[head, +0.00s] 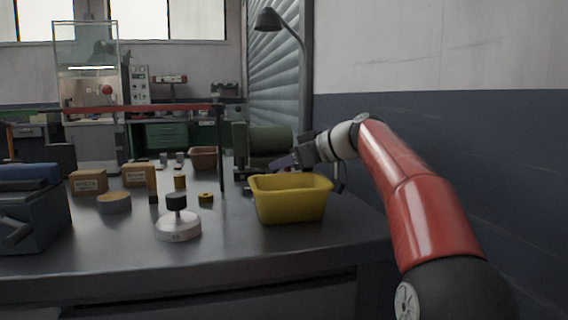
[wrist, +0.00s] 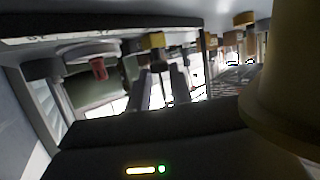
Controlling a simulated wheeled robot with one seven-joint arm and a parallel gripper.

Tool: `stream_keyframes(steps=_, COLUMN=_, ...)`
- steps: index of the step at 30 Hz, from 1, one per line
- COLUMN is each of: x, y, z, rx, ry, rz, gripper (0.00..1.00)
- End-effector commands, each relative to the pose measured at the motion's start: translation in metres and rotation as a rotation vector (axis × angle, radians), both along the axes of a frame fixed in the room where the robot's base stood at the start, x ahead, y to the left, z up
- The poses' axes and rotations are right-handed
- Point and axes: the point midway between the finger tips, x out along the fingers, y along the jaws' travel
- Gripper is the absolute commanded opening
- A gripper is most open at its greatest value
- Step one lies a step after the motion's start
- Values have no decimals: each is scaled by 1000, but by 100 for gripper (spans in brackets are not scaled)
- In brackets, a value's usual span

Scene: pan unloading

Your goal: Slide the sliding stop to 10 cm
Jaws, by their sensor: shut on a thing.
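My gripper (head: 290,163) is low behind the yellow bin, in front of a dark green machine. In the wrist view my gripper (wrist: 161,82) shows as two dark fingers, shut on a small dark block (wrist: 160,68) that I take to be the sliding stop. The block is dim, and its contact with a rail is not clear. A pale strip with dark marks (wrist: 40,39) runs along the upper left of the wrist view, but its numbers are not legible. In the head view the stop is hidden by the gripper and bin.
The yellow bin (head: 291,200) stands close in front of my gripper. The green machine (head: 265,140) is behind it. A white round base with a black knob (head: 177,225), small boxes (head: 139,175) and a blue-grey case (head: 35,220) occupy the left. The front table edge is clear.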

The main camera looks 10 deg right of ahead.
Motion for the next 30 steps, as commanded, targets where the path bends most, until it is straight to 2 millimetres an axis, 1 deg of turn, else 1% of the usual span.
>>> stream_keyframes(steps=2, x=0, y=-8, z=0, rx=0, ry=0, rz=-2, gripper=0)
stream_keyframes(steps=7, x=1, y=-36, z=1, rx=-1, ry=-1, rz=-5, gripper=0)
stream_keyframes(steps=9, x=0, y=-42, z=0, rx=-1, ry=1, rz=-3, gripper=0)
stream_keyframes(steps=17, x=0, y=-41, z=0, rx=0, ry=0, rz=0, gripper=0)
stream_keyframes(steps=18, x=0, y=-41, z=0, rx=0, ry=0, rz=0, gripper=26)
stream_keyframes(steps=22, x=0, y=-41, z=0, rx=0, ry=0, rz=0, gripper=43)
stream_keyframes(steps=30, x=0, y=-41, z=0, rx=0, ry=0, rz=0, gripper=43)
